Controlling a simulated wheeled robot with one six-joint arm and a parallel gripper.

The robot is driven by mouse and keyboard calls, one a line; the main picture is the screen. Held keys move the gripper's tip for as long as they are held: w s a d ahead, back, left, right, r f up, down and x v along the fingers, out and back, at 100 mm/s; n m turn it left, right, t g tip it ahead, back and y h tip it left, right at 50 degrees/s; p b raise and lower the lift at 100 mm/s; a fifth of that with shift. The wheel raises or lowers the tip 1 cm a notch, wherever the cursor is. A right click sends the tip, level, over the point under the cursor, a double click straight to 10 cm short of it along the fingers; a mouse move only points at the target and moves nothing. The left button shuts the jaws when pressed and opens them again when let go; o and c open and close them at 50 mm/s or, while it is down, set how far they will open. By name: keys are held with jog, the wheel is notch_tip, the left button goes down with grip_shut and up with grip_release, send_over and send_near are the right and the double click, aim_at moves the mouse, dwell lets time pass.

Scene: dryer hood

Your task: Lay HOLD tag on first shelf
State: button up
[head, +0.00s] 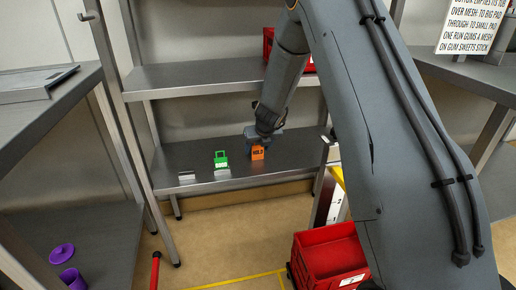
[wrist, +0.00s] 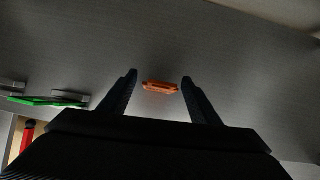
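The orange HOLD tag (head: 258,153) is at the lower shelf (head: 210,157) of the grey rack in the head view, with its lettered face toward the camera. It looks upright. In the wrist view the tag (wrist: 160,87) shows as a thin orange strip against the grey shelf surface (wrist: 230,65). My gripper (head: 258,144) is down at the tag in the head view. In the wrist view my gripper (wrist: 159,78) has its two fingers apart, with the tag between them and a gap on each side. Whether the tag's bottom edge rests on the shelf is hard to tell.
A green tag or lock-like item (head: 221,158) stands on the same shelf to the left, beside a small silver holder (head: 187,177). A higher shelf (head: 195,77) lies above, with a red bin (head: 268,45). A red crate (head: 330,258) stands on the floor at front right.

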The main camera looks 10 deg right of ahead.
jog(key=shift+r+p, duration=0.3)
jog(key=p+v, duration=0.2)
jog(key=v, duration=0.5)
jog(key=shift+p, duration=0.35)
jog(key=shift+s+d, duration=0.1)
jog(key=shift+s, duration=0.05)
